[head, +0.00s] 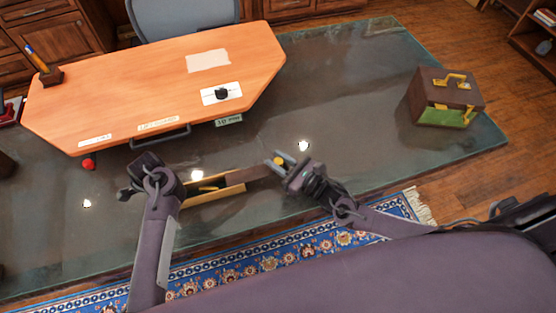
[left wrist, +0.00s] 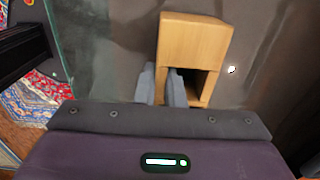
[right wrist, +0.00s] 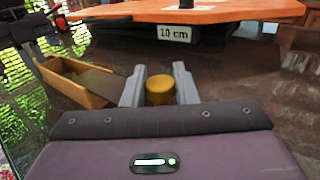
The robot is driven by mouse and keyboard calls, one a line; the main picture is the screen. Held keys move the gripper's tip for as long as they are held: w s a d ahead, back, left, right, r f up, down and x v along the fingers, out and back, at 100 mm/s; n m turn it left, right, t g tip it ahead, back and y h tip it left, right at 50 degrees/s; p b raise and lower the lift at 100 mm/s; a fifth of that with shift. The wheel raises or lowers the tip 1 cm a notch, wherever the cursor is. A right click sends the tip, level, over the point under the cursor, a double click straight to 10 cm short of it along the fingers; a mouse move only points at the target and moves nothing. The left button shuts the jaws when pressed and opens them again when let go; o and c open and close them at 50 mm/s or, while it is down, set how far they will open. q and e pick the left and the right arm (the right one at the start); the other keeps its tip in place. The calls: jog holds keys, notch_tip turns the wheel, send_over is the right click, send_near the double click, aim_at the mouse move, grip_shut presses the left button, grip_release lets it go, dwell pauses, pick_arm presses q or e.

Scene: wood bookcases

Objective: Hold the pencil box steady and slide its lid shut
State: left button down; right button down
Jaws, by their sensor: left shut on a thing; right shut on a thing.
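The pencil box (head: 213,195) is a long pale wooden box on the dark glass-topped surface. Its inside shows dark at the left. A dark brown lid (head: 248,174) sticks out from its right end, so the box is partly open. My left gripper (head: 150,170) is at the box's left end; in the left wrist view its fingers (left wrist: 162,85) are shut on a wall beside the dark opening of the box (left wrist: 195,40). My right gripper (head: 283,162) is shut on a yellow round knob (right wrist: 160,88) at the lid's right end. The box also shows in the right wrist view (right wrist: 70,88).
An orange wooden board (head: 140,85) with labels and a black knob (head: 221,94) lies behind the box. A red ball (head: 88,164) is at the left. A brown and green case (head: 445,97) stands far right. The glass right of my right gripper is clear.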

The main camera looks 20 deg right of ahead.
aim_at(234, 180)
jog(key=a, duration=1.3)
jog(key=shift+a, duration=0.55)
pick_arm(q)
jog(key=shift+d, duration=0.1)
pick_arm(e)
jog(key=c, duration=1.2)
grip_release()
jog(key=shift+d, duration=0.1)
jog(key=shift+s+d, duration=0.1)
jog(key=v, duration=1.1)
jog(key=shift+s+d, duration=0.15)
jog(key=shift+s, duration=0.15)
